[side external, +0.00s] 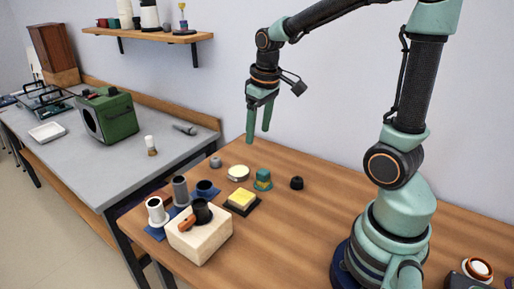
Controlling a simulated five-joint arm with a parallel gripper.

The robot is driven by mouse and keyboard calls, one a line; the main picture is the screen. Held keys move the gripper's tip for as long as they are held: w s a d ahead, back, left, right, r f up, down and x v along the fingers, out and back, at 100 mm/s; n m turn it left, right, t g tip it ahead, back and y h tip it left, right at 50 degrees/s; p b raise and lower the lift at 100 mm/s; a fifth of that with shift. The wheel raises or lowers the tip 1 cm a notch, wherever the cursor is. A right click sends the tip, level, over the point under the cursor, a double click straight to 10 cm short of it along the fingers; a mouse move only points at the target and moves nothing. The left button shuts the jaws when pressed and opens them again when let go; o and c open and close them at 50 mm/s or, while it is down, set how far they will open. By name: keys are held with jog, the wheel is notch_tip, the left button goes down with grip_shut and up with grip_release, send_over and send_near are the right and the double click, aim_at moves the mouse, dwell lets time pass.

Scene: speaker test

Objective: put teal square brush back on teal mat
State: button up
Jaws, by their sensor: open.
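A small teal block with a tan band (263,175), which looks like the teal square brush, stands upright near the middle of the wooden table. A teal patch shows at its foot and may be the teal mat (264,187); the brush seems to stand on it, but the picture is too small to be sure. My gripper (259,137) points down in the air, well above the table, up and slightly left of the brush in the picture. Its two teal fingers are apart with nothing between them.
Near the brush are a cream disc (238,173), a black knob (297,183) and a yellow block (241,198) on a dark mat. A pale wooden block (200,238) and several cylinders stand left. The table's middle right is clear. A shelf (140,34) hangs behind.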

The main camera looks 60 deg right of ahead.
jog(key=s+a+r+t, duration=0.3)
jog(key=s+a+r, duration=0.2)
jog(key=a, duration=0.3)
jog(key=shift+s+a+r+t, duration=0.3)
jog(key=shift+s+t, duration=0.1)
jog(key=shift+s, duration=0.35)
